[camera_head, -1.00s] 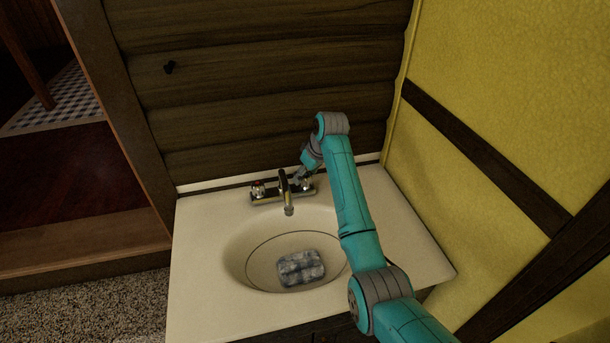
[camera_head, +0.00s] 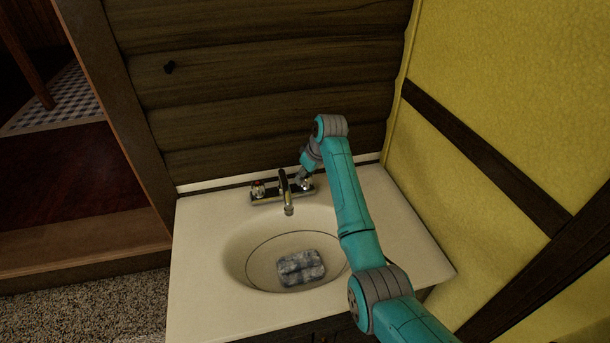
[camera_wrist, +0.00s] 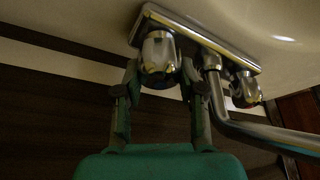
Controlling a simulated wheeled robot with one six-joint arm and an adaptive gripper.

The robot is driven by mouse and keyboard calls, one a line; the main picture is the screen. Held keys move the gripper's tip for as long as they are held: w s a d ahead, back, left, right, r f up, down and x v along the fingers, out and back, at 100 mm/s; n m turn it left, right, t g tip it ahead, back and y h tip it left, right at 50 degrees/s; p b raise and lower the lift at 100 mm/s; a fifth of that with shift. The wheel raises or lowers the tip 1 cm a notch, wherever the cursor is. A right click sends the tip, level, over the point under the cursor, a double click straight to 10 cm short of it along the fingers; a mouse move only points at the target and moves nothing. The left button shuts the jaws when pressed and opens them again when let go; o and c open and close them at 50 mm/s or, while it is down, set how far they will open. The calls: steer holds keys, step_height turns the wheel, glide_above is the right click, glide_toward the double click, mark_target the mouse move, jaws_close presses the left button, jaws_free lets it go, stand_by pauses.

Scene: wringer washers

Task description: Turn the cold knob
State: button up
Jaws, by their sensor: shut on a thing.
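The chrome faucet (camera_head: 285,190) stands at the back of the cream sink, with a knob on each side of its spout. The right-hand knob (camera_head: 306,184), which I take as the cold one, is partly covered by my gripper (camera_head: 304,179) in the head view. In the wrist view this clear, faceted knob (camera_wrist: 159,54) sits between the two fingertips of my gripper (camera_wrist: 159,72). My gripper is shut on it from both sides. The other knob (camera_head: 258,189), with a reddish mark, is free; it also shows in the wrist view (camera_wrist: 247,90).
The spout (camera_wrist: 265,135) runs close beside my right finger in the wrist view. A grey, mottled block (camera_head: 301,267) lies in the sink basin (camera_head: 245,250). A dark plank wall (camera_head: 260,100) stands behind, and a yellow wall (camera_head: 500,100) on the right.

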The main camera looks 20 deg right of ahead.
steer(key=n+g+y, duration=0.1)
steer(key=n, duration=0.3)
steer(key=shift+s+n+g+y, duration=0.1)
steer(key=shift+n+g+y, duration=0.2)
steer(key=shift+n+g, duration=0.85)
steer(key=shift+n+t, duration=0.45)
steer(key=shift+n, duration=0.2)
steer(key=o, duration=1.1)
steer(key=shift+o, duration=0.2)
steer(key=v, duration=1.2)
